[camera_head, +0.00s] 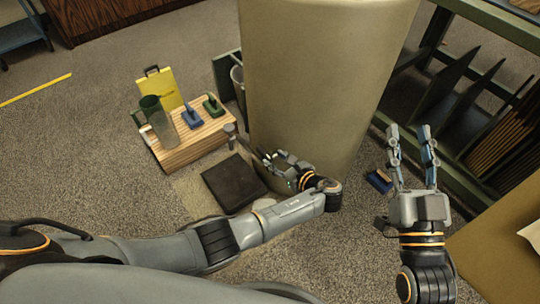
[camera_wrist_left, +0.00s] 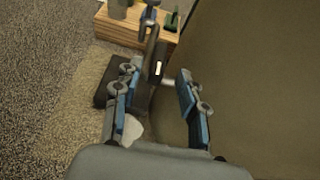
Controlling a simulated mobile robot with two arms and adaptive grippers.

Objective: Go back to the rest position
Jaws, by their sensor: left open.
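My left gripper (camera_head: 268,157) is at the end of the arm that reaches in from the left, in front of a large beige column. In the left wrist view its two fingers (camera_wrist_left: 158,80) stand apart. A slim dark grey tool-like thing (camera_wrist_left: 152,40) shows between and beyond the fingers; I cannot tell whether it touches them. Its grey upper end also shows in the head view (camera_head: 230,129). My right gripper (camera_head: 411,135) points away from me at the right, its fingers apart with nothing between them.
The beige column (camera_head: 325,70) stands close to my left gripper. A wooden block (camera_head: 190,150) holds a green cup, a clear cylinder and blue and green tools. A dark flat slab (camera_head: 233,182) lies nearby. A dark green rack (camera_head: 455,75) stands right. Open carpet lies left.

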